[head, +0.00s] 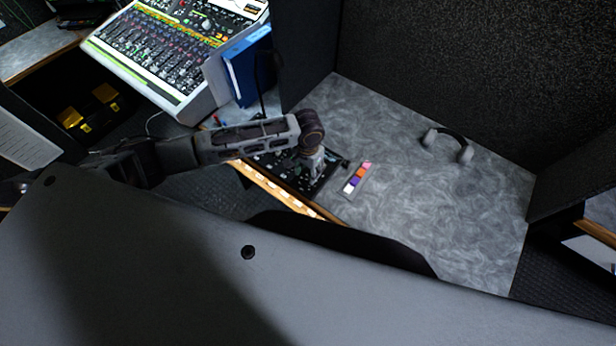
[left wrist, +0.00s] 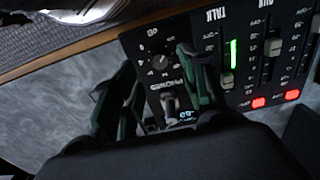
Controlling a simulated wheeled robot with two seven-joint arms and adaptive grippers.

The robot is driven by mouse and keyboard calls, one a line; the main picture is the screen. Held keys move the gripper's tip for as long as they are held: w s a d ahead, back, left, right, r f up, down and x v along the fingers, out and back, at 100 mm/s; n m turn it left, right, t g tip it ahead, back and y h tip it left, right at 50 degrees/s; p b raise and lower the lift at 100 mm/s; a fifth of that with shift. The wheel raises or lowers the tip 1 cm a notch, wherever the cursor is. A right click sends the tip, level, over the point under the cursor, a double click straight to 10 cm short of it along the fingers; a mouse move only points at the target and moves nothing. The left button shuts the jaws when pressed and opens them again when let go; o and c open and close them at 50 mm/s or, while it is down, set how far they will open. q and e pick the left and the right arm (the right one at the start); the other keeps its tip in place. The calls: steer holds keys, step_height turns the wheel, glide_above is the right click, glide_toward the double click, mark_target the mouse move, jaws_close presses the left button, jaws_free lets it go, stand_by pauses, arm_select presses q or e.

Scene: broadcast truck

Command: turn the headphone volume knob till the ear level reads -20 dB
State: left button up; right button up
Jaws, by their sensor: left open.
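The black control panel (head: 272,164) lies on the grey desk in the head view, partly hidden by my left arm. In the left wrist view the panel (left wrist: 208,45) is upside down. A round dark knob (left wrist: 160,62) with tick marks sits on it, and a small grey control (left wrist: 168,103) stands below it. The small display (left wrist: 187,115) shows what looks like an inverted -60. My left gripper (head: 313,172) points down over the panel. In the left wrist view its open fingers stand either side of the knob; whether they touch it I cannot tell. My right gripper is out of view.
Faders and red lit buttons (left wrist: 258,103) are beside the knob. A strip of coloured blocks (head: 357,178) lies close right of the panel. Headphones (head: 447,143) rest further right. A blue binder (head: 249,68) and mixing console (head: 165,50) stand behind.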

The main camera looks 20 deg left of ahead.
mark_target(308, 179)
arm_select(q)
steer(key=shift+f, duration=2.45)
steer(key=shift+c, duration=0.3)
jaws_close()
